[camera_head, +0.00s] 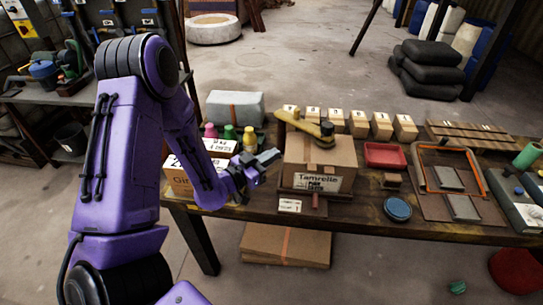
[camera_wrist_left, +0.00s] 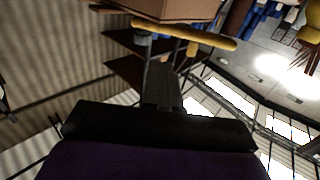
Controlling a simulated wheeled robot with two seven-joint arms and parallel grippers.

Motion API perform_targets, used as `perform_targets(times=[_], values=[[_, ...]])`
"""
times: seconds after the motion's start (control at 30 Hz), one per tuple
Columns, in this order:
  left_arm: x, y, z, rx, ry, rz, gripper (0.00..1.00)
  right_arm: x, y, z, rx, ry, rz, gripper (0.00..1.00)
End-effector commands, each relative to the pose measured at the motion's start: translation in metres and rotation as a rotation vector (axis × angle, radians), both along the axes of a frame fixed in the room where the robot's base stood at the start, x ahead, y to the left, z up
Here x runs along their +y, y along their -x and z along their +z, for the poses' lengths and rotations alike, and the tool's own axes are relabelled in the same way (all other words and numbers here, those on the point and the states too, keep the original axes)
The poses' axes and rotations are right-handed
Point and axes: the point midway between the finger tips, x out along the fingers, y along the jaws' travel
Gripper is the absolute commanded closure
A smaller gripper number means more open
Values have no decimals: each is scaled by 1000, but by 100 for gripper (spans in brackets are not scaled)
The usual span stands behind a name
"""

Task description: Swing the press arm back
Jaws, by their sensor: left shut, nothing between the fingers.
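The yellow press arm (camera_head: 298,123) lies across the top of a cardboard box (camera_head: 318,155) labelled Tamrolin, with a dark round part at its right end. My left gripper (camera_head: 268,159) is shut and empty, just left of the box and lower than the press arm. In the left wrist view my gripper's dark fingers (camera_wrist_left: 161,85) point up toward a yellow bar (camera_wrist_left: 188,34), which appears to be the press arm, beside a cardboard surface (camera_wrist_left: 165,8). I cannot tell whether the fingers touch anything. My right gripper is not in view.
Several small boxes (camera_head: 358,124) stand in a row behind. A red tray (camera_head: 384,156), a blue round lid (camera_head: 397,208) and an orange-edged board (camera_head: 432,200) lie to the right. Coloured bottles (camera_head: 249,139) and a grey block (camera_head: 236,107) stand near my left gripper.

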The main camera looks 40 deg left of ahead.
Motion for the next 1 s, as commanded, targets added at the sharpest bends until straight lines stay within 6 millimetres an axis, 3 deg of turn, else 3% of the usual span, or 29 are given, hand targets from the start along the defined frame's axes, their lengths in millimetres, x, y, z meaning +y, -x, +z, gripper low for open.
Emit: perform_targets(times=[0.17,0.23,0.4,0.6,0.73,1.0], values=[[-14,-9,41,-7,-119,-42,100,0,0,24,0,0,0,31],[-17,-11,51,3,-387,-41,100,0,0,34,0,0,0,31],[-10,-9,47,26,-1030,-53,100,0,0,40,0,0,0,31],[2,-3,31,52,-1468,-110,100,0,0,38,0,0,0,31],[2,-2,29,41,-1566,-135,100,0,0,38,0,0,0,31],[2,-3,29,37,-1574,-136,100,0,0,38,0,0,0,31]])
